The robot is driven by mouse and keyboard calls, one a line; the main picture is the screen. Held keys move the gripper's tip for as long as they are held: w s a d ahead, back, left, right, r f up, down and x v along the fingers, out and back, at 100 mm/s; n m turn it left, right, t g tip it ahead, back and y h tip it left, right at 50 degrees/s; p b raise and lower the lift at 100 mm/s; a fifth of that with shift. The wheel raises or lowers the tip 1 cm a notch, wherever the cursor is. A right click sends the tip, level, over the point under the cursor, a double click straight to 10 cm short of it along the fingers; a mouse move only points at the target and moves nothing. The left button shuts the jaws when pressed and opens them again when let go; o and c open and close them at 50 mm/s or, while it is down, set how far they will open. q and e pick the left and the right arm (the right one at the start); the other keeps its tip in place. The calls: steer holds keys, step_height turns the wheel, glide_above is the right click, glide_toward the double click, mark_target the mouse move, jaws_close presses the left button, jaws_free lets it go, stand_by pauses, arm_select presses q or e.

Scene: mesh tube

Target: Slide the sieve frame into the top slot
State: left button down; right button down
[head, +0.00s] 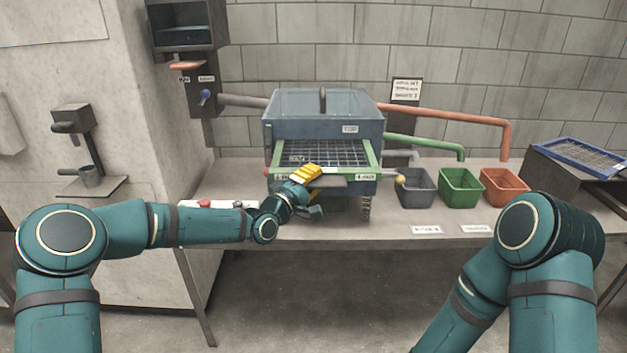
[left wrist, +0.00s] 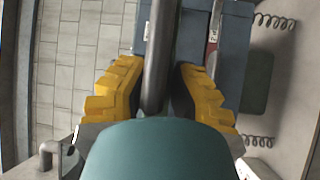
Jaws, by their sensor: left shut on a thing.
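The green sieve frame (head: 365,158) with its dark mesh sits in the upper opening of the blue-grey machine (head: 283,129). Its front edge sticks out towards me. My left gripper (head: 307,173), with yellow fingers, is at the frame's front edge, left of its middle. In the left wrist view, the two yellow fingers (left wrist: 155,92) stand on either side of a dark round bar (left wrist: 159,50), which looks like the frame's front handle. The finger contact is partly hidden by my wrist. My right gripper is outside both views.
A grey lever with a yellow knob (head: 400,179) is at the machine's right front. Grey (head: 417,188), green (head: 461,188) and orange (head: 503,187) bins stand right of it. A blue-framed sieve (head: 588,155) rests on a dark stand. A red-buttoned box (head: 218,204) lies left.

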arm_select(q)
steer(key=shift+w+r, duration=0.15)
steer(key=shift+w, duration=0.6)
steer(key=c, duration=0.9)
jaws_free()
steer(key=shift+f, duration=0.2)
steer(key=v, duration=1.2)
steer(key=shift+r, duration=0.1)
